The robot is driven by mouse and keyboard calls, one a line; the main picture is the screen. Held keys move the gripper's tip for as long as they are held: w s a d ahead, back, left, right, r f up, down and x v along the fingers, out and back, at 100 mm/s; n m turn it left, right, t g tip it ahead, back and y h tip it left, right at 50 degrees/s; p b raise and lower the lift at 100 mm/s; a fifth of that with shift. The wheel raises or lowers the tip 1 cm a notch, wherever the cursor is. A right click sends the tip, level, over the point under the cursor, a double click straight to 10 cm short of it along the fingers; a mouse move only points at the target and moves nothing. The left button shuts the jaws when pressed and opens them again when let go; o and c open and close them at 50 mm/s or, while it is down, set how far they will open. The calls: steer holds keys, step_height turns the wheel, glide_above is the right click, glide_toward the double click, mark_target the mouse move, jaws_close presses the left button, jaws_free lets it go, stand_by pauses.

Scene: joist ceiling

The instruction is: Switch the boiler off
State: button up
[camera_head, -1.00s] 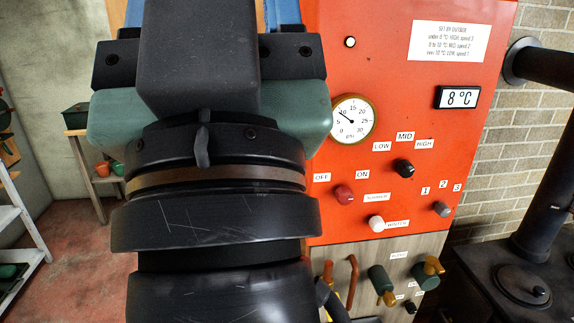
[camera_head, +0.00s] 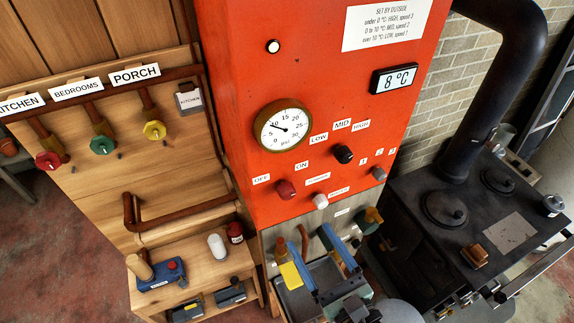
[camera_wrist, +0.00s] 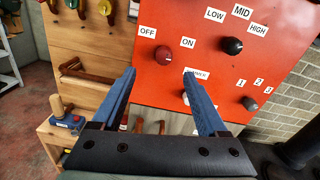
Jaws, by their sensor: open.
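The boiler is a tall orange-red panel (camera_head: 325,60). Its red knob (camera_head: 286,190) sits below the OFF label (camera_head: 261,179) and ON label (camera_head: 302,165); I cannot tell which way it points. The red knob also shows in the wrist view (camera_wrist: 163,56), beyond the fingers and between their tips in the picture. My gripper (camera_head: 303,245) has two blue fingers, open and empty, low in front of the panel. In the wrist view my gripper (camera_wrist: 159,73) points up at the panel, apart from the knob as far as I can tell.
Near the red knob are a white knob (camera_head: 320,201), a black knob (camera_head: 343,154) and a grey knob (camera_head: 379,174). A gauge (camera_head: 283,126) is above. Coloured valves and pipes line the wooden board (camera_head: 95,180) at left. A black stove (camera_head: 455,215) stands at right.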

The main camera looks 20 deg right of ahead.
mark_target(289, 195)
steer(key=w+p, duration=0.1)
steer(key=w, duration=0.2)
steer(key=w+m+p, duration=0.1)
steer(key=w, duration=0.3)
steer(key=w+m+p, duration=0.1)
steer(key=w, duration=0.3)
steer(key=shift+w+d+f+h, duration=0.15)
steer(key=shift+w+f+h, duration=0.15)
steer(key=shift+f, duration=0.1)
steer(key=shift+s, duration=0.1)
jaws_close()
